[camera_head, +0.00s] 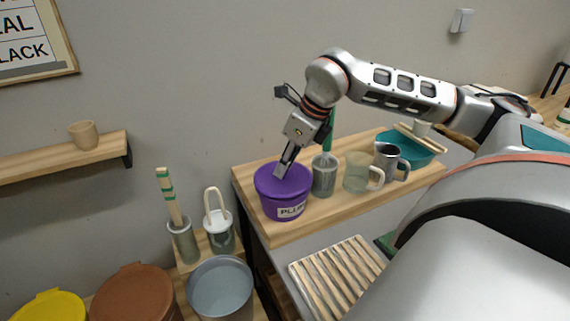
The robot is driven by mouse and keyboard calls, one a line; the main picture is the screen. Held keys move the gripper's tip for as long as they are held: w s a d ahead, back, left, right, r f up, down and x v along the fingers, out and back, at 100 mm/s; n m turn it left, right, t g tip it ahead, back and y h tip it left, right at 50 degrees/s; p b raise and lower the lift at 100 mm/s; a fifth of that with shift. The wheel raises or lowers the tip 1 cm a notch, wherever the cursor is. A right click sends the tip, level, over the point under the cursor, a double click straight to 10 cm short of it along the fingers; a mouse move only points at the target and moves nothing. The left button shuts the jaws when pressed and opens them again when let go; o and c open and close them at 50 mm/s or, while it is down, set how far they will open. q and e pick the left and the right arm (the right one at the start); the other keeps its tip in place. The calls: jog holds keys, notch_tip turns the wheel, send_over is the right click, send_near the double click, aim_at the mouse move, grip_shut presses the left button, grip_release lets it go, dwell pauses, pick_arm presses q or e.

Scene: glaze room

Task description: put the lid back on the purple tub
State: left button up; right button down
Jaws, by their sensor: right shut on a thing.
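The purple tub (272,207), with a white label, stands at the left end of the wooden bench. Its purple lid (297,181) lies across the top of the tub; I cannot tell whether it is fully seated. My right gripper (281,171) points down at the lid and is shut on it near the middle. The fingertips hide the part they hold. My left gripper is not in view.
A grey-green cup (323,174), a glass jug (357,172) and a metal jug (390,160) stand close to the tub's right. A teal bowl (421,153) is behind. A slatted wooden rack (337,276) lies in front. A grey bucket (220,287) stands below left.

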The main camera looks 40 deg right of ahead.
dwell(0.4)
jog(key=c, duration=1.3)
grip_release()
jog(key=shift+r+p, duration=1.35)
jog(key=shift+r, duration=0.15)
jog(key=shift+r+p, duration=1.85)
jog(key=shift+r, duration=0.15)
grip_shut()
